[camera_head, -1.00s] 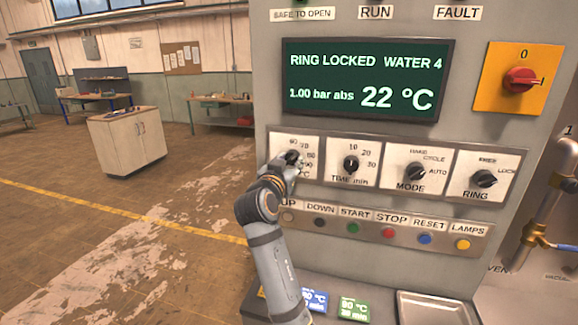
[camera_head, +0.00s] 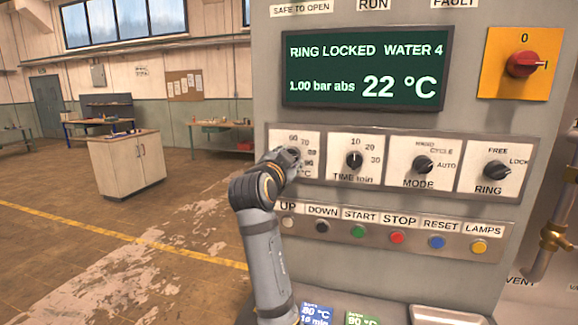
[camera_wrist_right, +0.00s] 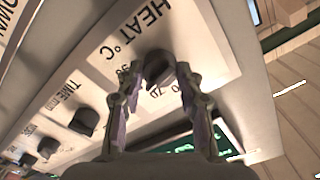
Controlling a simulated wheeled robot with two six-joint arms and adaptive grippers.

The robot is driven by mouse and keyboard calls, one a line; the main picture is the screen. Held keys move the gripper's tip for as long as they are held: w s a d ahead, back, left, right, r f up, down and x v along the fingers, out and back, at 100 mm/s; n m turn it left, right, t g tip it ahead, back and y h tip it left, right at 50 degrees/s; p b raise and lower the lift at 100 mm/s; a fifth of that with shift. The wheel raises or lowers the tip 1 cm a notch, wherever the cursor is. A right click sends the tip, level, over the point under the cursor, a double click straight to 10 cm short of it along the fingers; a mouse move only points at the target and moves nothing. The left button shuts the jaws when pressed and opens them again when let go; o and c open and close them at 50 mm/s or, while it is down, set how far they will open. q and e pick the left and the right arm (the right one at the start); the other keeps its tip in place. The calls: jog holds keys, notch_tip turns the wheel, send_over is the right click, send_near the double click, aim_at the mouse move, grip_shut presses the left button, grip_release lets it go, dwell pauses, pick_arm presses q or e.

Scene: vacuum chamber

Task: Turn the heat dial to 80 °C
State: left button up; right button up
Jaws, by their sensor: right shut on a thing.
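The heat dial (camera_wrist_right: 158,68) is a dark knob on a white plate marked HEAT °C in the right wrist view. My right gripper (camera_wrist_right: 158,85) has one finger on each side of this knob and is shut on it. In the head view the right gripper (camera_head: 287,160) covers most of the knob, so its pointer direction is hidden. The heat plate (camera_head: 306,140) shows numbers such as 60 and 70 around the knob. The green display (camera_head: 365,70) reads RING LOCKED, WATER 4, 1.00 bar abs and 22 °C. My left gripper is not in view.
The TIME dial (camera_head: 354,160), MODE dial (camera_head: 423,165) and RING dial (camera_head: 496,171) sit in a row to the right. A strip of coloured buttons (camera_head: 378,235) lies below. A red switch (camera_head: 523,64) is at upper right. Open floor lies left of the cabinet.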

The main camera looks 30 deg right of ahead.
dwell(0.5)
jog(key=o, duration=1.2)
jog(key=shift+w+f, duration=0.15)
jog(key=shift+w, duration=0.05)
jog(key=shift+s, duration=0.1)
